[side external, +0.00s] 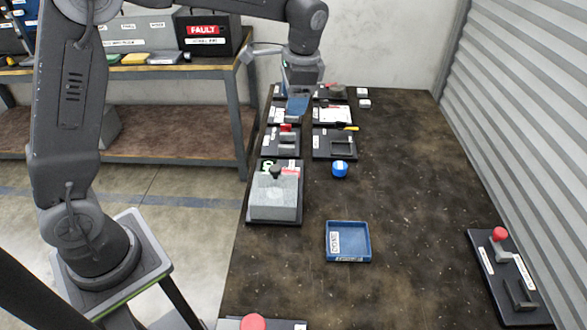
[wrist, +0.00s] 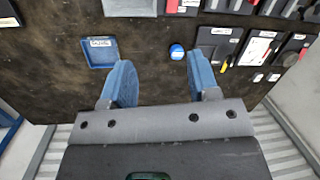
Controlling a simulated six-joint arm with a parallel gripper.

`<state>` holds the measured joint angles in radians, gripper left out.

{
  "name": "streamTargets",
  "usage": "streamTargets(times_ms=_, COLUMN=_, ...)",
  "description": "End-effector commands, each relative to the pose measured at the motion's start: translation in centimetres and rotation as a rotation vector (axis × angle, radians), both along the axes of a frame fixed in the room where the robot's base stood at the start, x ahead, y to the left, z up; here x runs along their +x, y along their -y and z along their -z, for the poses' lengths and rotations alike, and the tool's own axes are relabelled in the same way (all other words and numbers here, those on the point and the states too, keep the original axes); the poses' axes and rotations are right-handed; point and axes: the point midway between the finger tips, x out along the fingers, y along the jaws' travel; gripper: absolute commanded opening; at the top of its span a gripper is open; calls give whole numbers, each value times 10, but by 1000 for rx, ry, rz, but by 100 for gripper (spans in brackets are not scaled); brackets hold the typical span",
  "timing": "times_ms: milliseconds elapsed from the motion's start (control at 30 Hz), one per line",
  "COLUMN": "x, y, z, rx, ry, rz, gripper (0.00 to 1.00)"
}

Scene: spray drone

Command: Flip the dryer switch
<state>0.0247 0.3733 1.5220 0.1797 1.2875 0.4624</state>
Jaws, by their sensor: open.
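Several small black panels stand in two columns at the far left of the table. Their labels are too small to read, so I cannot tell which part is the dryer switch. One panel (side external: 280,143) carries a red part. A black panel at the right front (side external: 503,285) has a red-knobbed lever (side external: 499,233). Another red knob (side external: 253,321) shows at the bottom edge. My gripper (side external: 298,106) is over the far panels in the side view, covering part of them. In the wrist view, its two blue fingers (wrist: 161,82) are wide apart with nothing between them.
A blue tray (side external: 348,256) lies mid-table; it also shows in the wrist view (wrist: 84,54). A blue round knob (side external: 340,169) stands behind it. A grey box with a black knob (side external: 274,198) is at the left edge. The table's middle right is clear, beside a corrugated wall (side external: 535,100).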

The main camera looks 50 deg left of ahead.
Motion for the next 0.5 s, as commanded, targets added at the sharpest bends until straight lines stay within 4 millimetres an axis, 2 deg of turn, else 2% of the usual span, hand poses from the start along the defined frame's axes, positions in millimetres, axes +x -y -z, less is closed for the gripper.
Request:
streamTargets(times_ms=33, x=15, y=-1, z=18, rx=11, ry=-45, rz=28, gripper=55)
streamTargets(times_ms=200, x=52, y=-4, z=70, rx=43, ry=-171, rz=124, gripper=55)
streamTargets(times_ms=400, x=73, y=-7, z=117, rx=63, ry=-270, rz=197, gripper=55)
streamTargets(times_ms=500, x=77, y=-8, z=127, rx=67, ry=-291, rz=213, gripper=55)
